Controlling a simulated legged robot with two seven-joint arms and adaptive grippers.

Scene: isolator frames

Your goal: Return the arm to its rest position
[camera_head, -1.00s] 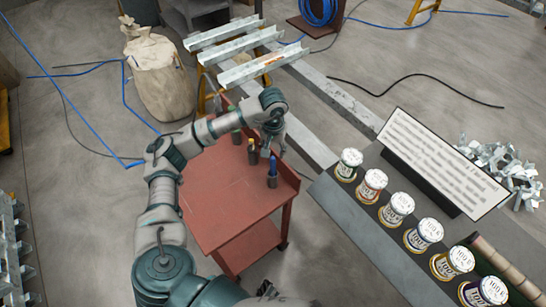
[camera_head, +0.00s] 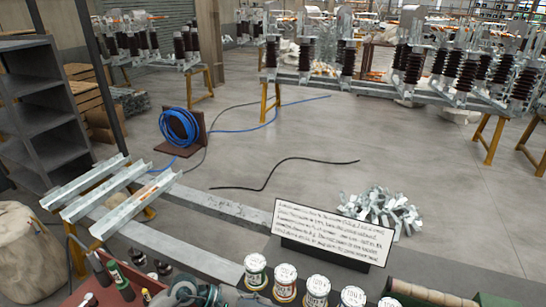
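Part of my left arm's end, dark teal and grey (camera_head: 190,293), shows at the bottom edge in the head view. It is beside the row of tool holders on the red cart. The rest of the arm is below the frame, and the fingers cannot be made out, so I cannot tell whether the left gripper is open or shut. No held thing can be made out. My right gripper is not in view.
The red cart (camera_head: 80,297) carries upright dark holders (camera_head: 121,281). Several labelled jars (camera_head: 286,279) and a white text sign (camera_head: 331,232) are at the right. Metal channels (camera_head: 108,195) lie at the left. A blue cable reel (camera_head: 180,128) and open floor are beyond.

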